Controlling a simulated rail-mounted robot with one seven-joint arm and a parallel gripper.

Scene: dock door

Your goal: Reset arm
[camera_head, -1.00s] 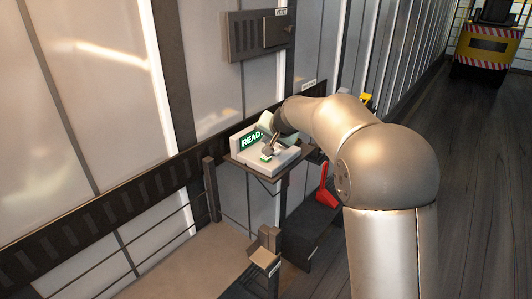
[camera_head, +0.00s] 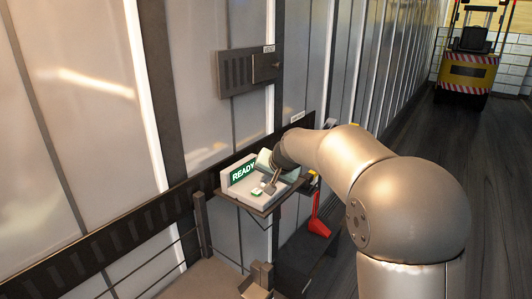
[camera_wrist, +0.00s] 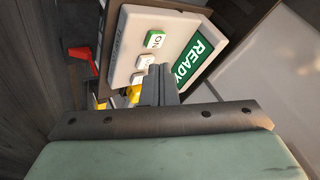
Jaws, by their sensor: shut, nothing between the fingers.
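My gripper (camera_head: 271,188) is shut and empty. It hangs over a small white control panel on a wall shelf. The panel (camera_head: 238,187) has a green READY display (camera_head: 243,172) and a small green-marked switch (camera_head: 257,193). In the wrist view, my shut fingers (camera_wrist: 158,80) point at the panel (camera_wrist: 122,50), which shows the READY display (camera_wrist: 192,62), a green ON switch (camera_wrist: 155,40) and a second white switch (camera_wrist: 145,62) close beside the fingertips. I cannot tell whether the fingers touch the panel.
A grey vented box (camera_head: 247,72) is on the wall above. A yellow vehicle with striped edges (camera_head: 466,75) stands at the far right. The dark floor (camera_head: 430,140) between is clear.

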